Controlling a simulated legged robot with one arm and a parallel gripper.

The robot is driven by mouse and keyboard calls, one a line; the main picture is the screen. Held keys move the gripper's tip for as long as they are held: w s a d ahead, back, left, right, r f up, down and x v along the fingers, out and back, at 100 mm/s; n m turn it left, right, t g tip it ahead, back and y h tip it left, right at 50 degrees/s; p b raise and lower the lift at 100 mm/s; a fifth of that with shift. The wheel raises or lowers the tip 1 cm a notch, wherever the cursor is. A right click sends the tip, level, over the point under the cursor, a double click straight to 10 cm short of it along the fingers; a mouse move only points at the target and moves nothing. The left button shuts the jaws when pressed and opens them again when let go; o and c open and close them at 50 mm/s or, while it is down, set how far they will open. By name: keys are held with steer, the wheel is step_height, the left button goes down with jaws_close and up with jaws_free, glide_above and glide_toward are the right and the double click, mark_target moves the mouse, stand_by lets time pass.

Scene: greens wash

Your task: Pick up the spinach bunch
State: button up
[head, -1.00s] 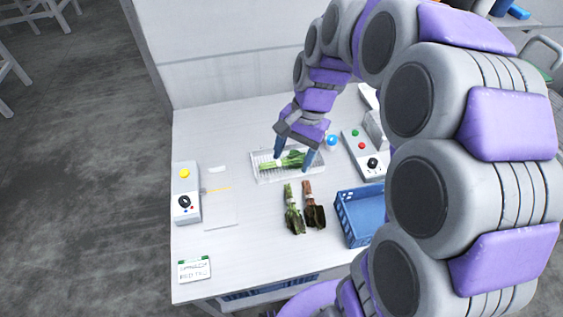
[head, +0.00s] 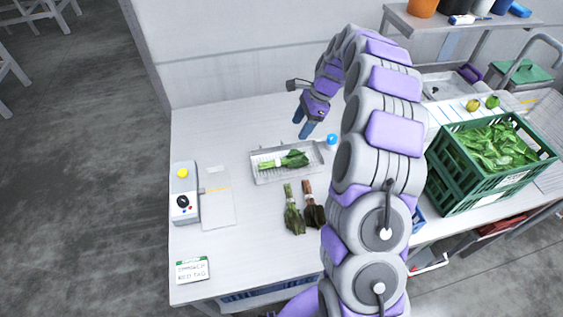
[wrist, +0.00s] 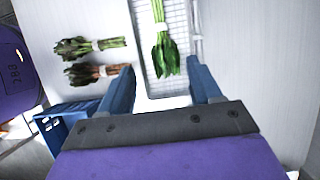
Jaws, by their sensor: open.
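A leafy bunch with pale green stems and a white band (head: 284,160) lies in a wire tray (head: 262,179); the wrist view shows it ahead of the fingers (wrist: 164,50). On the table in front of the tray lie a second green bunch (head: 293,212) and a bunch with reddish-brown stems (head: 312,208). These two also show at the left of the wrist view, the green (wrist: 88,46) and the reddish one (wrist: 93,72). Which bunch is the spinach I cannot tell for certain. My gripper (head: 306,130) is open and empty, above the tray's back edge, touching no bunch.
A green crate of leaves (head: 480,190) stands at the right. A blue basket (wrist: 62,122) is mostly hidden behind my arm in the head view. A box with a yellow button (head: 184,190), a small label card (head: 193,270) and a blue-capped item (head: 332,142) are also on the table.

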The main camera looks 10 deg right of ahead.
steer(key=b, duration=0.3)
glide_above(283, 159)
steer(key=d, duration=0.1)
step_height(283, 159, down, 11)
steer(key=shift+s+d+r, duration=0.15)
steer(key=shift+w+d+b+x, duration=0.15)
steer(key=shift+b+x, duration=0.15)
steer(key=shift+x, duration=0.6)
steer(key=shift+d+b+x, duration=0.15)
steer(key=shift+b+x, duration=0.1)
steer(key=shift+x, duration=0.65)
steer(key=shift+w+d+b+x, duration=0.1)
steer(key=shift+b+x, duration=0.2)
steer(key=shift+x, duration=0.65)
jaws_close()
